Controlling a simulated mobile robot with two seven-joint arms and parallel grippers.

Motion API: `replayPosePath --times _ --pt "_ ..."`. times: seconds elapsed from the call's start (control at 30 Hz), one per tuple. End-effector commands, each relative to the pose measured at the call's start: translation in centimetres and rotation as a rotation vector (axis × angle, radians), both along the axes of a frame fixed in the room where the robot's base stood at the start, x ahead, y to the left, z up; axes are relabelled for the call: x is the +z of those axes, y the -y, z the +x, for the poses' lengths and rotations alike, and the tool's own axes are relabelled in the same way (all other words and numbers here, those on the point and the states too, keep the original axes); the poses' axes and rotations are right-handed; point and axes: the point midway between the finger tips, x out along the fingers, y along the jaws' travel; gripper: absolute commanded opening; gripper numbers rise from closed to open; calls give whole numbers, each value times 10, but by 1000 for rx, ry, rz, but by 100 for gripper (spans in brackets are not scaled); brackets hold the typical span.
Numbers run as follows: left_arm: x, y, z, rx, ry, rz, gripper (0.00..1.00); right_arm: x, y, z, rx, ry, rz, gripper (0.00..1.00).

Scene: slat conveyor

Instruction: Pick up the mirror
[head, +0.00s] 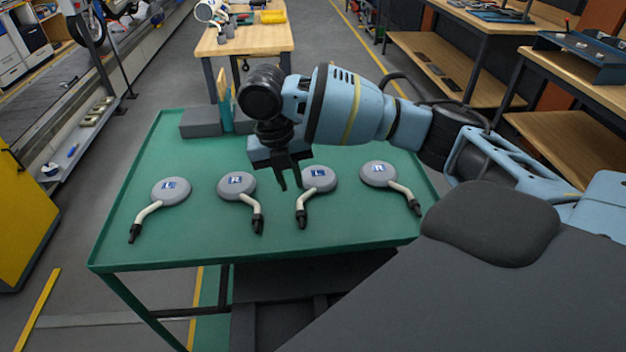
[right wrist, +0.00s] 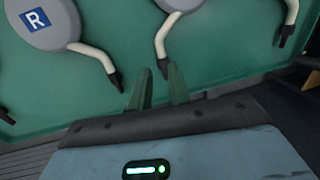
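Several grey round mirrors with cream stems and black ends lie in a row on the green table (head: 190,255). From left to right they are an L mirror (head: 172,191), an R mirror (head: 237,186), another L mirror (head: 320,180) and another R mirror (head: 378,174). My right gripper (head: 290,184) points down above the table, between the middle two mirrors. In the right wrist view its fingers (right wrist: 160,84) are apart with nothing between them. The black stem end of the second L mirror (right wrist: 163,66) shows just beyond the fingertips. My left gripper is out of view.
A grey block (head: 200,122) and a teal upright piece (head: 226,108) stand at the table's back left. The table has a raised rim. A wooden workbench (head: 250,38) stands behind, and shelves (head: 470,70) stand to the right. The table's front strip is clear.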

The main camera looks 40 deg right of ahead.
Motion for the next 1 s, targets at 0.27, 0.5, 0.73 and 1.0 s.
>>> replayPosePath --times 0.27,0.5,0.73,1.0 --pt "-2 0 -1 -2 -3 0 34 -22 3 -2 1 -1 -1 19" --pt "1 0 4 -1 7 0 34 -40 8 -4 0 -4 -2 19" --pt "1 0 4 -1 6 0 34 -68 13 -5 -1 -1 -2 19" --pt "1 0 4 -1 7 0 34 -72 14 -5 0 0 -1 19"
